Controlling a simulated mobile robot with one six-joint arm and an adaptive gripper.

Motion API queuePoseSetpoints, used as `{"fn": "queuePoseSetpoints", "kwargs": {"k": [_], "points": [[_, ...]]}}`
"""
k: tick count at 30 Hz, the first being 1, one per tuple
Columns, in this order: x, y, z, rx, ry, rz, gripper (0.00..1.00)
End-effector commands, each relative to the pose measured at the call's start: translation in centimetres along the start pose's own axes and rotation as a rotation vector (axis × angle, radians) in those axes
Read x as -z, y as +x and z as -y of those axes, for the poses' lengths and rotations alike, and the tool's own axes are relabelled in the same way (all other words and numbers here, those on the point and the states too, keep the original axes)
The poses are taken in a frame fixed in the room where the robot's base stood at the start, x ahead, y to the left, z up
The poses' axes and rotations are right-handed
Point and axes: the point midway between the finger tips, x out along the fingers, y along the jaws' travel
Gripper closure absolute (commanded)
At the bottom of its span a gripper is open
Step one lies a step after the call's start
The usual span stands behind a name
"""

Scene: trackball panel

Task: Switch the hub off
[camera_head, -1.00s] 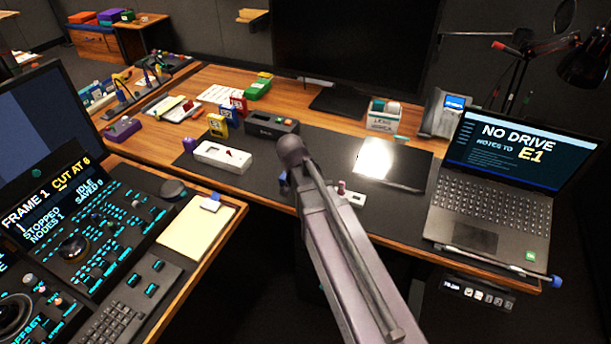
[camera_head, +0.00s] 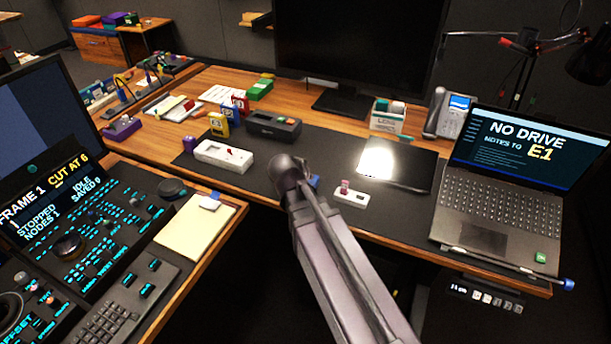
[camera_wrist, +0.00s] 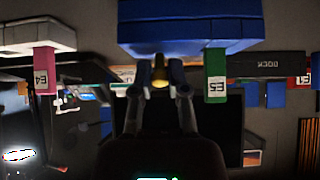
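A blue hub-like box (camera_wrist: 190,30) fills the top of the wrist view, which is upside down, with a green stick marked E5 (camera_wrist: 215,72) on it. My gripper (camera_wrist: 161,78) is right at this box. Its fingers are close together, with a small yellow part (camera_wrist: 160,72) between the blue tips; whether they grip it is unclear. In the head view my gripper (camera_head: 292,178) hides most of the box, and a blue bit (camera_head: 314,182) shows. A white unit (camera_head: 350,196) with a pink stick stands to its right. The E4 stick (camera_wrist: 44,70) shows on a white unit in the wrist view.
A laptop (camera_head: 505,185) reading "NO DRIVE" and "NOTES TO E1" is at right. A dark tablet-like slab (camera_head: 410,168) lies between.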

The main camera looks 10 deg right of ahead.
Motion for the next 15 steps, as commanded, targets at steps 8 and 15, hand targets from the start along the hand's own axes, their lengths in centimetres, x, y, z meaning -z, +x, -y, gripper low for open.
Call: {"fn": "queuePoseSetpoints", "kwargs": {"k": [8, 15], "points": [[0.03, 0.02, 0.02, 0.000, 0.000, 0.000, 0.44], [0.05, 0.00, 0.03, 0.001, 0.000, 0.002, 0.44]]}}
